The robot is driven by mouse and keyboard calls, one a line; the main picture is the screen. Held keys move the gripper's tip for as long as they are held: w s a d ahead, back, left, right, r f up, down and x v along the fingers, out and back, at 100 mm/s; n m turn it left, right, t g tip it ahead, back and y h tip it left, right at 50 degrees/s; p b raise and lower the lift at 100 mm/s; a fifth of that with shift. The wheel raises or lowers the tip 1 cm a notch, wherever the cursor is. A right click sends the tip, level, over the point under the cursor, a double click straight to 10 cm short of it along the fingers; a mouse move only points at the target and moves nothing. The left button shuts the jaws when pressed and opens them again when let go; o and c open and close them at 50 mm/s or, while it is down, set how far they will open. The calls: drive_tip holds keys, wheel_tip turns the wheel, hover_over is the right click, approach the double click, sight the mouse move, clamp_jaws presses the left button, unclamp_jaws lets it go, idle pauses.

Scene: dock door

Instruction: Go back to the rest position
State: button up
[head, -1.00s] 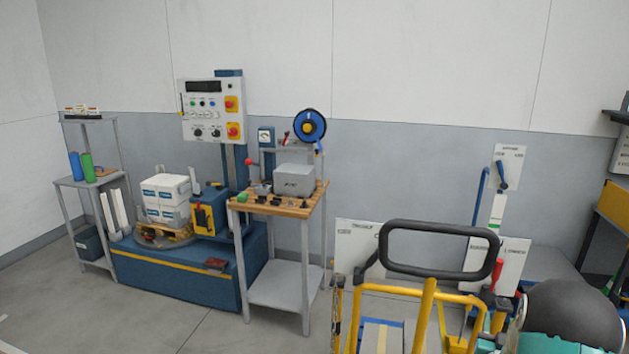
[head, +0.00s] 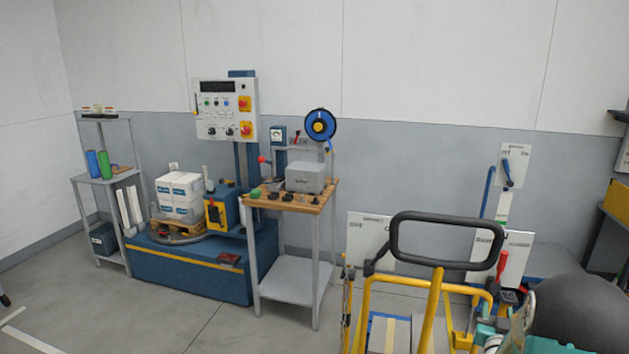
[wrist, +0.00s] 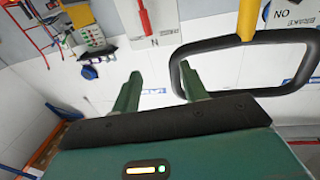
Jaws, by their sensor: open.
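My gripper (wrist: 160,90) shows in the wrist view with its two green fingers apart and nothing between them. A black loop handle (wrist: 250,65) on a yellow post is beyond the fingers to the right in that view; I cannot tell the exact distance. In the head view the same black handle (head: 447,217) tops the yellow frame (head: 431,310) of a cart at lower right. Part of my arm shows at the lower right corner there, and my fingers cannot be made out.
A wooden-topped bench (head: 290,196) with a grey box (head: 305,177) stands at the centre. A blue wrapping machine (head: 190,262) carries white cartons (head: 180,196) left of it. A control panel (head: 224,110) rises behind. A grey shelf (head: 100,180) is far left. Front-left floor is mostly clear.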

drive_tip(key=s+a+r+n+g+y, duration=0.1)
drive_tip(key=s+a+r+g+y, duration=0.2)
drive_tip(key=a+r, duration=0.45)
drive_tip(key=s+a+r+n+g+y, duration=0.15)
drive_tip(key=s+a+r, duration=0.3)
drive_tip(key=a, duration=0.65)
drive_tip(key=s+a+n+g+y, duration=0.1)
drive_tip(key=s+a+g, duration=0.1)
drive_tip(key=s+a, duration=0.2)
drive_tip(key=s+a+r+g+y, duration=0.1)
drive_tip(key=s+a, duration=0.4)
drive_tip(key=s, duration=0.6)
drive_tip(key=s+a+r+n+g+y, duration=0.1)
drive_tip(key=s+a+g, duration=0.2)
drive_tip(key=s, duration=0.5)
drive_tip(key=shift+a+r+n, duration=0.15)
drive_tip(key=shift+a+n, duration=0.2)
drive_tip(key=shift+a, duration=0.35)
drive_tip(key=shift+g+y, duration=0.25)
